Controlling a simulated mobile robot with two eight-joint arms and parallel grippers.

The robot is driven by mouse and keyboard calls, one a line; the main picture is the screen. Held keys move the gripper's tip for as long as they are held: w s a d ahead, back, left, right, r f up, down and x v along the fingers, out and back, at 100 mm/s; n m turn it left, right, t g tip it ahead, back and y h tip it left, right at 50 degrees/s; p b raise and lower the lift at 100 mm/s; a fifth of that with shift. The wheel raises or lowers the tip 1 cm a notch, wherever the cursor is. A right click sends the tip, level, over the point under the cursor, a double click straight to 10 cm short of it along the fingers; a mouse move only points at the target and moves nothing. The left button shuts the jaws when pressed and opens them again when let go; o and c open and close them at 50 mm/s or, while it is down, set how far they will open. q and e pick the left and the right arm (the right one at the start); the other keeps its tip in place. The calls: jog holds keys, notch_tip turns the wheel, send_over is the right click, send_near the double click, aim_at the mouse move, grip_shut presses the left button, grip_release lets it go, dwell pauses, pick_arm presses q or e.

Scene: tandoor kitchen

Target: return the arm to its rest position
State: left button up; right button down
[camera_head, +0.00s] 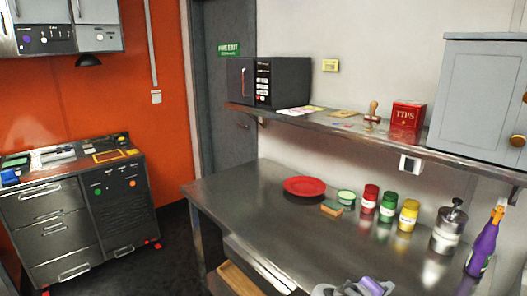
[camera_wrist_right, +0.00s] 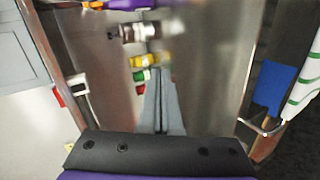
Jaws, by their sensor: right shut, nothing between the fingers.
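My right gripper (camera_head: 358,288) shows at the bottom edge of the head view, grey and purple, over the near part of the steel counter (camera_head: 290,225) and cut off by the frame. In the right wrist view its two grey fingers (camera_wrist_right: 160,105) lie together with nothing between them. The fingers point toward the row of jars, and the wrist view does not show any contact clearly. My left gripper is in neither view.
On the counter stand a red plate (camera_head: 304,186), a sponge (camera_head: 331,208), a green tin (camera_head: 346,197), red (camera_head: 370,199), green (camera_head: 388,207) and yellow (camera_head: 408,215) jars, a metal dispenser (camera_head: 447,232) and a purple bottle (camera_head: 484,243). A shelf (camera_head: 330,125) hangs above. The counter's left part is clear.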

jog(key=s+a+f+m+g+y+p, duration=0.1)
jog(key=s+a+f+m+y+p, duration=0.1)
jog(key=s+f, duration=0.6)
jog(key=s+a+f+m+g+y+p, duration=0.1)
jog(key=s+a+f+m+y, duration=0.2)
jog(key=s+a+f+y, duration=0.2)
jog(key=s+f+y, duration=0.3)
jog(key=s+f, duration=0.1)
jog(key=shift+a+m+p, duration=0.4)
jog(key=shift+f, duration=0.1)
